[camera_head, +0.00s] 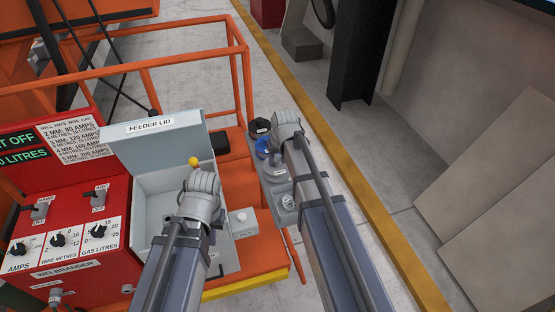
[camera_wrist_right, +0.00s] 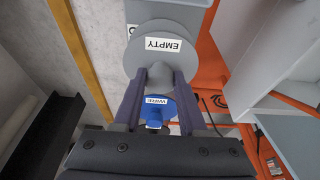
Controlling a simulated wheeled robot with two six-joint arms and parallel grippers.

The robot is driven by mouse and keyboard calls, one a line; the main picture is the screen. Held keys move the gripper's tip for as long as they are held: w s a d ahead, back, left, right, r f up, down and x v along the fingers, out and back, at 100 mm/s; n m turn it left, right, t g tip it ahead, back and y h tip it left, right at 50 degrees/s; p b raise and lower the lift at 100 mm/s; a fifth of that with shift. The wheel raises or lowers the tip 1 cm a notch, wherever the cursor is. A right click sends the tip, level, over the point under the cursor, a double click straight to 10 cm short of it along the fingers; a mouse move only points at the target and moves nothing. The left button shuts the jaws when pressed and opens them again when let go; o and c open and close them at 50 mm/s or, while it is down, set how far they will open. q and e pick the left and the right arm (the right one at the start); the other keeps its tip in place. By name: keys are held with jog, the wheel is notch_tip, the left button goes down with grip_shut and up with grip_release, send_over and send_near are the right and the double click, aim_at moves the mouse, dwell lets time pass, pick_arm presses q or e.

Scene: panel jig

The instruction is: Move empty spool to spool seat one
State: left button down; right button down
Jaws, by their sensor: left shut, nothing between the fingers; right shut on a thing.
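The empty spool (camera_wrist_right: 163,45), a grey disc labelled EMPTY, fills the upper middle of the right wrist view. My right gripper (camera_wrist_right: 159,78) is shut on the grey knob at its centre. In the head view the grey spool (camera_head: 271,174) shows just left of my right arm; my right gripper's fingers are hidden there. Whether the spool touches the grey shelf (camera_head: 286,215) under it, I cannot tell. No label reading spool seat one is legible. My left gripper (camera_head: 201,182) is over the open feeder box, shut and empty; its fingertips are mostly hidden.
A blue spool (camera_wrist_right: 155,110) labelled WIRE sits close beyond the empty spool, with a black spool (camera_head: 259,127) behind it. The feeder lid (camera_head: 150,140) stands raised at left. Orange rails (camera_head: 245,85) surround the platform. Open floor lies to the right.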

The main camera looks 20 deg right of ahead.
aim_at(279, 171)
jog(key=shift+f+b, duration=0.3)
jog(key=shift+f, duration=0.05)
jog(key=shift+c, duration=1.9)
grip_release()
jog(key=shift+r, duration=0.2)
jog(key=p+v, duration=0.7)
jog(key=shift+r+p, duration=0.25)
jog(key=shift+p, duration=0.05)
jog(key=shift+s, duration=0.15)
jog(key=s+a+f+n+g+b, duration=0.1)
jog(key=s+a+f+g+b, duration=0.1)
jog(key=s+a, duration=0.4)
jog(key=s+a+f+n+g+h+b, duration=0.1)
jog(key=s+a, duration=0.6)
jog(key=s, duration=0.8)
notch_tip(279, 171, down, 3)
jog(key=shift+a+f+n+g+h+b, duration=0.3)
jog(key=shift+n+b, duration=0.4)
jog(key=shift+b, duration=0.55)
